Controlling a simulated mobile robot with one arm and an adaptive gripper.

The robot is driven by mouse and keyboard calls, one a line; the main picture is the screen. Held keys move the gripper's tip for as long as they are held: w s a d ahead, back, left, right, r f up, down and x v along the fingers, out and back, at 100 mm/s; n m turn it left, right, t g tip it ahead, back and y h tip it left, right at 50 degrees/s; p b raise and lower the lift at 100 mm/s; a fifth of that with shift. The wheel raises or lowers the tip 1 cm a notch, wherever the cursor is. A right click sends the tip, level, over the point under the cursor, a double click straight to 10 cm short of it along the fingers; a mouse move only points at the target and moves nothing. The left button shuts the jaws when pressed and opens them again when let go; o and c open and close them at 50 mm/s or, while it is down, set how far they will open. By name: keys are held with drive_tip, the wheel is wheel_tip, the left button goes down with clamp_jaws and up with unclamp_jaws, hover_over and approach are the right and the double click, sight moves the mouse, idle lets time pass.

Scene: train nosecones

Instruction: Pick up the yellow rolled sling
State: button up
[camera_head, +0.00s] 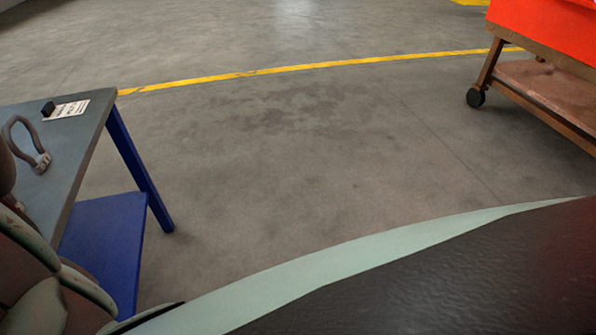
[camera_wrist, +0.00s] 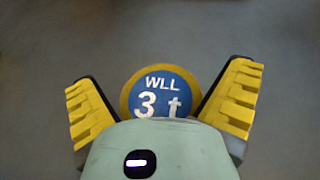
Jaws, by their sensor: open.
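The yellow rolled sling (camera_wrist: 160,92) shows in the wrist view as a round yellow shape with a blue disc face marked "WLL 3 t". Its lower part is hidden behind my gripper's pale green body. My gripper (camera_wrist: 163,76) is open, with one yellow ribbed finger to the left of the sling and one to the right. Gaps show between the upper parts of the fingers and the sling; whether they touch lower down I cannot tell. The sling and my gripper's fingers are not visible in the head view.
A grey-topped table (camera_head: 78,135) with blue legs and a lower blue shelf (camera_head: 105,235) stands at the left. A metal shackle (camera_head: 40,160) and a white label card (camera_head: 70,110) lie on it. A wheeled cart (camera_head: 545,90) with an orange load stands at the upper right. The floor between is clear.

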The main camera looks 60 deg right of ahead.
drive_tip(key=shift+s+d, duration=0.1)
drive_tip(key=shift+d, duration=0.05)
drive_tip(key=shift+c, duration=0.5)
drive_tip(key=c, duration=1.2)
drive_tip(key=shift+c, duration=0.2)
drive_tip(key=shift+r, duration=0.15)
